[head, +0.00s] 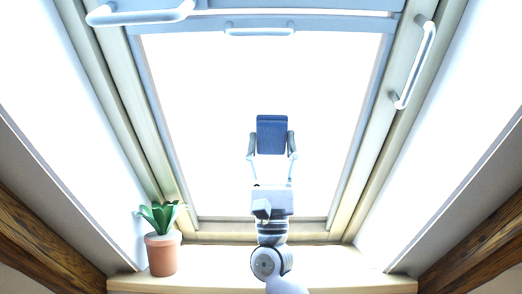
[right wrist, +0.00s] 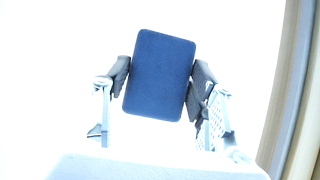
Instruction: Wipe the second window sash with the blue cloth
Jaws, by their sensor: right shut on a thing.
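The blue cloth (head: 271,134) is a flat, dark blue rectangular pad in the middle of the head view. My right gripper (head: 272,144) is shut on it, one finger on each side. In the right wrist view the cloth (right wrist: 160,75) sits upright, slightly tilted, between the two fingers of the gripper (right wrist: 160,82). Behind it is the bright white pane of the window sash (head: 200,120), framed in grey. I cannot tell whether the cloth touches the pane. My left gripper is not in view.
A potted plant (head: 162,252) stands on the wooden sill (head: 220,262) at the lower left. White bar handles are at the top left (head: 140,15), top middle (head: 260,32) and upper right (head: 413,65). Dark wooden beams (head: 45,245) flank the window. The pane around the cloth is clear.

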